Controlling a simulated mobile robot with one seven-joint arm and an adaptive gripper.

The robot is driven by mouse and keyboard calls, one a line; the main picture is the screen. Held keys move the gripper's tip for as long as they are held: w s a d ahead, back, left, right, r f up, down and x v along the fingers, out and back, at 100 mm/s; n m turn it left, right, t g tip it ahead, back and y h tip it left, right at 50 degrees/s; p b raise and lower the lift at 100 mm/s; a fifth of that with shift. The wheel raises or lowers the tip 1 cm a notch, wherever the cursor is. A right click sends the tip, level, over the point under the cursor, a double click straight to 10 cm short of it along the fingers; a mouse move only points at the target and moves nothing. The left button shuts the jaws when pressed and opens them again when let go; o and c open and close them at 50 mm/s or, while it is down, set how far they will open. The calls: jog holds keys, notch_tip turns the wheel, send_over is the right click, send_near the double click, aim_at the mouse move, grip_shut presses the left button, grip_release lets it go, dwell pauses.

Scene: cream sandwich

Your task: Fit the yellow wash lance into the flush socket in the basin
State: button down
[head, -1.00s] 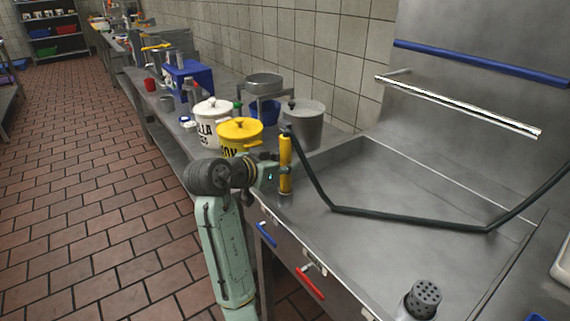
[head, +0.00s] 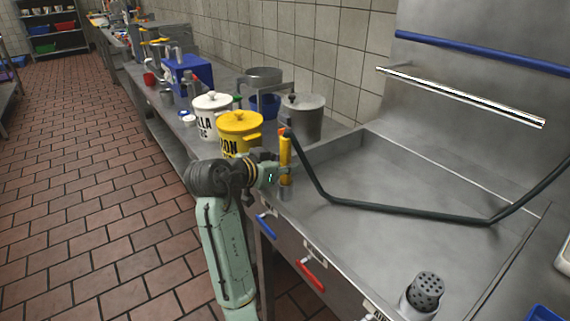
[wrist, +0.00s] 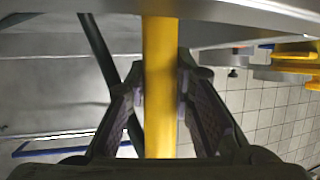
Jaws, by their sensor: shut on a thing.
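The yellow wash lance (head: 286,158) stands nearly upright at the left front corner of the steel basin (head: 400,185). A dark hose runs from its top. My gripper (head: 281,174) is shut on the lance; in the wrist view the lance (wrist: 160,90) passes between both fingers (wrist: 157,95). A short metal piece (head: 285,187) shows at the lance's lower end; I cannot tell whether it is the lance's tip or a holder, or whether it touches the basin. I cannot make out the flush socket with certainty.
The dark hose (head: 400,208) crosses the basin to the right. A perforated grey cylinder (head: 424,291) stands at its front right. A yellow pot (head: 240,130), a white pot (head: 212,115) and a grey lidded pot (head: 301,118) stand close behind my gripper.

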jog(key=shift+f, duration=0.35)
jog(key=c, duration=1.3)
grip_release()
jog(key=shift+r, duration=0.1)
jog(key=v, duration=1.2)
